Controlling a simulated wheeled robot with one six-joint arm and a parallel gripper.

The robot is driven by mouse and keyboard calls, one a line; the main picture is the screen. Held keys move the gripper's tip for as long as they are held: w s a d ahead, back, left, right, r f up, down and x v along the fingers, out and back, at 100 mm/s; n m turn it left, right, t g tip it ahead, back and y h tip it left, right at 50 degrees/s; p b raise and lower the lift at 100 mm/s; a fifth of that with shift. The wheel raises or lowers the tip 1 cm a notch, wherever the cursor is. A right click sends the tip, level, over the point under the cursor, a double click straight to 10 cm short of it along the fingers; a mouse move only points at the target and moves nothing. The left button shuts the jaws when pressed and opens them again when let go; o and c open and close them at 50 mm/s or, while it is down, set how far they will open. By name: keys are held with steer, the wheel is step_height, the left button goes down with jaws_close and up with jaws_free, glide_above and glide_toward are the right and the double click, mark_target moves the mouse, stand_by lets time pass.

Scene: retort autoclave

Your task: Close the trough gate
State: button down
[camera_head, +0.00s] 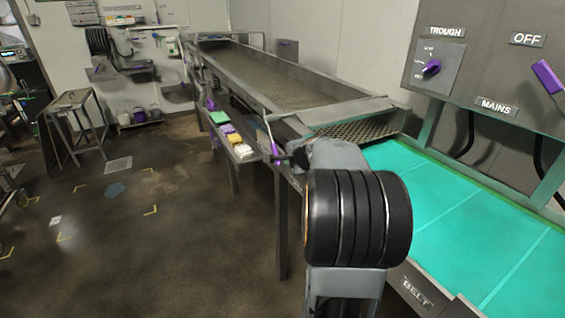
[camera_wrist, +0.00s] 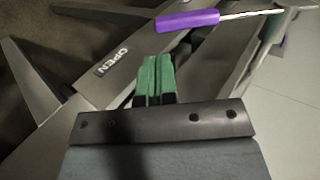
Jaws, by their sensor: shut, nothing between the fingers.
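The metal trough (camera_head: 285,85) runs from the back wall towards me and ends in a perforated chute (camera_head: 360,128) above the belt. A lever with a purple handle (camera_wrist: 187,21) on a thin metal rod crosses the top of the wrist view; it also shows small at the trough's near side in the head view (camera_head: 275,150). An OPEN label (camera_wrist: 112,61) is on a grey metal plate left of the fingers. My gripper (camera_wrist: 156,65) has green fingers, shut and empty, with the handle beyond their tips and apart from them in the picture. In the head view my arm hides the fingers.
A turquoise belt (camera_head: 450,215) runs along the right. A control panel (camera_head: 490,60) with a TROUGH knob (camera_head: 431,67) and a MAINS switch (camera_head: 548,76) marked OFF stands above it. A side shelf (camera_head: 248,156) holds coloured blocks. The floor at left is largely clear.

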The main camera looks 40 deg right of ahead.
mark_target(280, 163)
steer(key=shift+x, duration=3.15)
